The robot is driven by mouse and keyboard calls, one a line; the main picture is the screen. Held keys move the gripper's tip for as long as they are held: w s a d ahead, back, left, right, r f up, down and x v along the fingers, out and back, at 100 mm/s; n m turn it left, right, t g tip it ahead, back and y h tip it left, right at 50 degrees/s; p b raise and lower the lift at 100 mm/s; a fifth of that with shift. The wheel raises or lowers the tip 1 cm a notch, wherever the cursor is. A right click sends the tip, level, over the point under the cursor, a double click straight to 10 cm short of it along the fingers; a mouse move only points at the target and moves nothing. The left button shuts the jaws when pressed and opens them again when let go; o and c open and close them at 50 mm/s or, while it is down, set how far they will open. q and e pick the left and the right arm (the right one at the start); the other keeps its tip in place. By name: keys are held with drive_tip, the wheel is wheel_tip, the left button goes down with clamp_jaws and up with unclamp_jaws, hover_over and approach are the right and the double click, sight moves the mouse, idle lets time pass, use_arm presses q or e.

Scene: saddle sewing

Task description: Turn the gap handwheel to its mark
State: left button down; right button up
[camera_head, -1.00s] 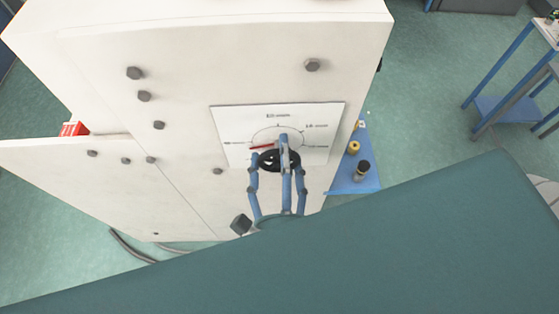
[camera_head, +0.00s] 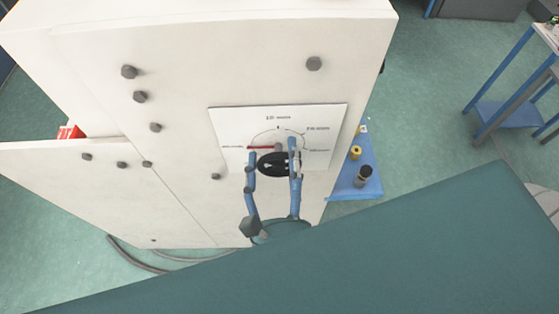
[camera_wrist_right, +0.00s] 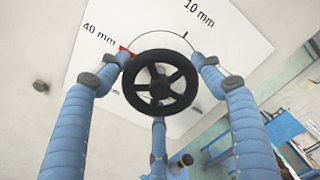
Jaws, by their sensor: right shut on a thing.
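The gap handwheel (camera_head: 272,166) is a black spoked wheel on the front of a white cabinet. It also shows in the right wrist view (camera_wrist_right: 160,104). Behind it is a white dial plate (camera_head: 228,122) with an arc of marks. A red pointer (camera_head: 262,148) points left, near the 40 mm label, which the wrist view shows. My right gripper (camera_head: 272,155) has its blue fingers around the wheel's rim and is shut on it. In the wrist view two fingers are at the upper sides and one is below. My left gripper is not in view.
The white cabinet (camera_head: 215,60) carries several dark bolt heads. A blue shelf (camera_head: 345,188) at its right holds a dark-capped bottle (camera_head: 363,176) and a small yellow item (camera_head: 355,153). A blue-framed table (camera_head: 510,85) stands far right. Cables lie on the floor at lower left.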

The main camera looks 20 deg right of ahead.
drive_tip(key=shift+w+r, duration=0.1)
drive_tip(key=shift+r, duration=0.25)
drive_tip(key=o, duration=1.1)
drive_tip(key=shift+o, duration=0.4)
drive_tip(key=shift+w+f, duration=0.15)
drive_tip(key=shift+f, duration=0.1)
